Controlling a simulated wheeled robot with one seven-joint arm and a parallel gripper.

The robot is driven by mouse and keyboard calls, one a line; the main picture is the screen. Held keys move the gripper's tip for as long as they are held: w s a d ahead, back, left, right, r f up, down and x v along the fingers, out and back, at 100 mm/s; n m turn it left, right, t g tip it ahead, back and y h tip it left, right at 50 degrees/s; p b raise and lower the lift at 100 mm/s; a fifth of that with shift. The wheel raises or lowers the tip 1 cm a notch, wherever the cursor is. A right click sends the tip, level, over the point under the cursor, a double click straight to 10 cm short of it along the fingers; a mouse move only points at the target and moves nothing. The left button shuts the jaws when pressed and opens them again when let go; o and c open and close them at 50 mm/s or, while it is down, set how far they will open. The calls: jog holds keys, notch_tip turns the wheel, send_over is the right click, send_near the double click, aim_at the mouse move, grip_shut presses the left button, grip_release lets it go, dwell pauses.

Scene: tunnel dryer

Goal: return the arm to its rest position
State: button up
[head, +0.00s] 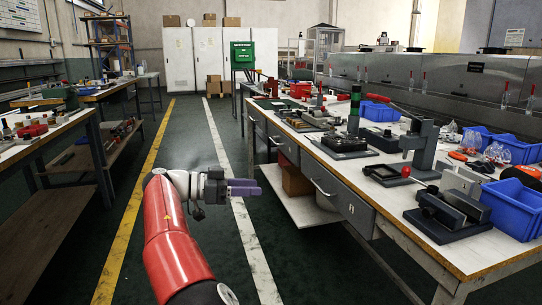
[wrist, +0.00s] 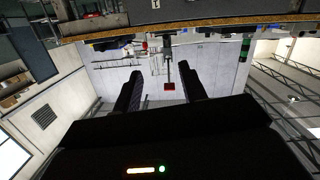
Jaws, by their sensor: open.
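My red arm (head: 172,240) reaches up from the bottom of the head view, and my gripper (head: 256,187) points right at its end. The gripper is over the floor, left of the long workbench and apart from it. In the wrist view my gripper (wrist: 160,82) shows two dark fingers spread apart with nothing between them. The wrist view looks out at the room upside down. The rest position itself is not marked in either view.
A cluttered workbench (head: 328,163) with drawers stands close on the right, bearing presses and blue bins (head: 513,208). Another bench (head: 64,124) stands on the left. The floor aisle between yellow (head: 133,215) and white lines is clear ahead.

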jog(key=s+d+f+n+g+y, duration=0.1)
jog(key=s+d+n+y, duration=0.3)
jog(key=d, duration=0.8)
jog(key=s+d+f+n+g+y, duration=0.25)
jog(key=d+y, duration=0.25)
jog(key=d, duration=0.7)
jog(key=s+a+f+n+t+y, duration=0.1)
jog(key=s+f+n+t+y, duration=0.1)
jog(key=s, duration=1.2)
jog(key=s+a+f+n+t+y, duration=0.1)
jog(key=s+f+n+t+y, duration=0.2)
jog(key=s, duration=1)
notch_tip(320, 180, down, 3)
jog(key=shift+s+a+f+n+y, duration=0.1)
jog(key=shift+s+a+n+y, duration=0.3)
jog(key=shift+n+y, duration=0.75)
jog(key=shift+d, duration=0.1)
